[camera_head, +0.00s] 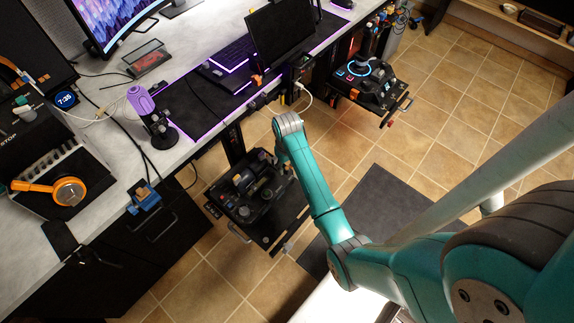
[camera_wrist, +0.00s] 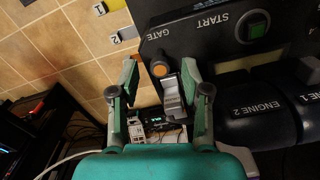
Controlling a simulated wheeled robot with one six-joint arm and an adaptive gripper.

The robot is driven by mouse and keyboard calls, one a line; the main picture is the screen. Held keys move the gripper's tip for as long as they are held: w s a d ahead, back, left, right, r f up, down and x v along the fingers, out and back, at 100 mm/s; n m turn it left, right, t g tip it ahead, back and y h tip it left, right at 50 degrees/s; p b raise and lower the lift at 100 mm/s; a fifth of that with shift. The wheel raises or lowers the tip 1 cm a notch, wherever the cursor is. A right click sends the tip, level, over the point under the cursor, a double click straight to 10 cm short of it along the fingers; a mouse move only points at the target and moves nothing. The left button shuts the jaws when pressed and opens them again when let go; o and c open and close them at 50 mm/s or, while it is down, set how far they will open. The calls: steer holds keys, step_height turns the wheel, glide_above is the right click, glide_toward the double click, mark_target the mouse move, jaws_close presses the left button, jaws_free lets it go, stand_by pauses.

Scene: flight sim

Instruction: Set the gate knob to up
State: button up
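My gripper (camera_wrist: 160,74) is open, with one finger left and one right of the knob; I see gaps, and contact cannot be told. The knob cannot be made out there.
A joystick unit (camera_head: 366,82) stands on another mount. The desk (camera_head: 97,68) holds a monitor, keyboard and purple microphone (camera_head: 146,108). Tiled floor (camera_head: 435,85) is open at right.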

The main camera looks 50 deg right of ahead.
mark_target(287, 168)
step_height(287, 168, up, 8)
steer(key=shift+f, duration=0.25)
stand_by(0.4)
stand_by(0.4)
steer(key=shift+t+h, duration=0.3)
steer(key=shift+t, duration=0.3)
steer(key=s+a+f, duration=0.2)
steer(key=f, duration=0.1)
steer(key=s+a+f, duration=0.1)
steer(key=a, duration=0.1)
steer(key=shift+f, duration=0.35)
steer(key=s+a+f+n+t, duration=0.1)
steer(key=s+a+f+t, duration=0.1)
steer(key=s+a+t, duration=0.7)
steer(key=s+a+r+t, duration=0.2)
steer(key=s+a+r, duration=0.2)
steer(key=s+r, duration=0.6)
steer(key=s+a+r+n+t, duration=0.1)
steer(key=s+a+r, duration=0.3)
steer(key=s+r, duration=0.6)
step_height(287, 168, up, 5)
steer(key=shift+s+f+n+t, duration=0.15)
steer(key=shift+s+n+t, duration=0.2)
steer(key=shift+t, duration=0.45)
